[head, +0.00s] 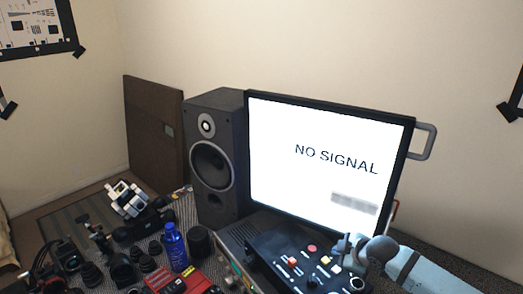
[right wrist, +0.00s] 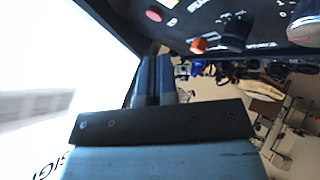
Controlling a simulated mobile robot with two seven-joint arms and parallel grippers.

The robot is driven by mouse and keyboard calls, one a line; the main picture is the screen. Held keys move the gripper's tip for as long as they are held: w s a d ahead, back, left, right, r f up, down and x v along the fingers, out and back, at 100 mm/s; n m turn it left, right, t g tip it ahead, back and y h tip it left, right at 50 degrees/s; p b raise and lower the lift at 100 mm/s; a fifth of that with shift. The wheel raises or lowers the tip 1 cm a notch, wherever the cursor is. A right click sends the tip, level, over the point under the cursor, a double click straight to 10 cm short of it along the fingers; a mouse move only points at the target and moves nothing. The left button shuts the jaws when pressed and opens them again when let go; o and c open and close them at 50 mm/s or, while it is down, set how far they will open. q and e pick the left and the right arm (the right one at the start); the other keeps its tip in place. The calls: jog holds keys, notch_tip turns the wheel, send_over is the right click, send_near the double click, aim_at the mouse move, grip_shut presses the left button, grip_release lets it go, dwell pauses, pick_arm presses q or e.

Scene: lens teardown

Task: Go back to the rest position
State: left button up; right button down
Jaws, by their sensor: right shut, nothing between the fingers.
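My right arm comes in from the lower right of the head view, with its right gripper (head: 345,262) in front of the monitor's lower right corner and over the black control panel (head: 285,262). In the right wrist view the two dark fingers of the right gripper (right wrist: 154,72) lie together, shut and empty. The control panel (right wrist: 240,25) shows beyond them, close to the fingertips; I cannot tell whether they touch. My left gripper is in neither view.
A monitor (head: 300,180) reading "NO SIGNAL" stands behind the panel, with a black speaker (head: 213,165) to its left. A blue bottle (head: 175,247), a dark cylinder (head: 199,242), a red device (head: 182,281) and several lens-like parts crowd the lower left.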

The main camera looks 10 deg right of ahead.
jog(key=s+a+f, duration=0.1)
jog(key=s+a, duration=0.1)
jog(key=s, duration=0.1)
jog(key=s+a+m, duration=0.1)
jog(key=s+a, duration=0.1)
jog(key=s, duration=0.2)
jog(key=s+a+f+m+g, duration=0.1)
jog(key=s+a, duration=0.2)
jog(key=shift+s+f, duration=0.15)
jog(key=shift+f, duration=0.2)
jog(key=s+d+r+m+g+h, duration=0.2)
jog(key=s+m, duration=0.3)
jog(key=s, duration=0.8)
jog(key=s+d+r+m+g+h, duration=0.15)
jog(key=s+m, duration=0.35)
jog(key=s, duration=0.7)
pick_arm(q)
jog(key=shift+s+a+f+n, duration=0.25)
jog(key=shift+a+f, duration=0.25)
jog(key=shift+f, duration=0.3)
pick_arm(e)
jog(key=w+a+f+t+y, duration=0.1)
jog(key=w+a+f+t, duration=0.1)
jog(key=f, duration=0.5)
jog(key=w+a+f+t+y, duration=0.1)
jog(key=w+a+f+t, duration=0.2)
jog(key=f, duration=0.5)
jog(key=shift+w+a+f+n+t+y, duration=0.15)
jog(key=shift+w+a+n+t+y, duration=0.3)
jog(key=shift+t, duration=0.6)
